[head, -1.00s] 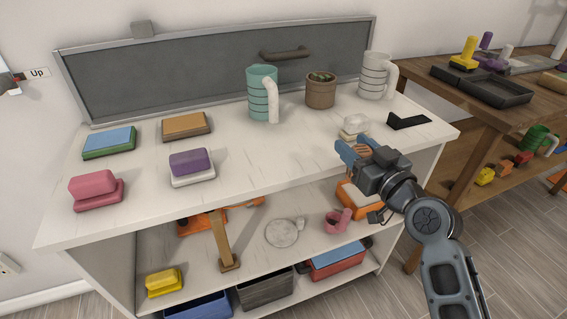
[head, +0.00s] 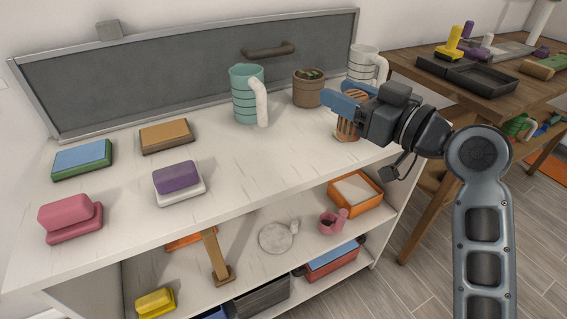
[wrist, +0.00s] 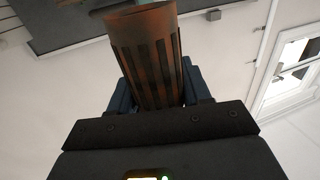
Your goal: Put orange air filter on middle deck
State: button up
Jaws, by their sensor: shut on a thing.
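The orange air filter (wrist: 148,60) is a ribbed cylinder with dark slots; it also shows in the head view (head: 347,128). My gripper (head: 350,108) is shut on it, with the filter between the fingers in the wrist view (wrist: 158,95). In the head view they are over the right part of the rack's white top, and the filter hangs below the fingers. The middle deck (head: 250,262) is the white shelf under the top. It holds a round grey-white lidded thing (head: 277,238), a pink mug (head: 332,222), an orange box (head: 356,193) and a yellow block (head: 155,302).
The top holds a teal mug (head: 246,95), a plant pot (head: 308,88), a white mug (head: 364,64) and several colored blocks at left. A brown post (head: 216,256) stands on the middle deck. Bins sit below. A wooden table (head: 475,95) is at right.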

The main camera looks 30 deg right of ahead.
jog(key=shift+w+a+f, duration=0.9)
jog(key=shift+a+f, duration=0.7)
jog(key=shift+f, duration=0.1)
jog(key=shift+w+a+f, duration=0.95)
jog(key=shift+a+f, duration=0.6)
jog(key=shift+f, duration=0.2)
jog(key=shift+w+a+f, duration=0.9)
jog(key=shift+a+f, duration=0.7)
jog(key=shift+f, duration=0.1)
jog(key=shift+f, duration=0.2)
jog(key=o, duration=1.2)
jog(key=shift+c, duration=0.2)
jog(key=shift+r+p, duration=0.15)
jog(key=shift+p, duration=0.15)
jog(key=f+b+v, duration=0.1)
jog(key=b+v, duration=0.1)
jog(key=v, duration=0.5)
jog(key=shift+s+d, duration=0.3)
jog(key=shift+d, duration=0.05)
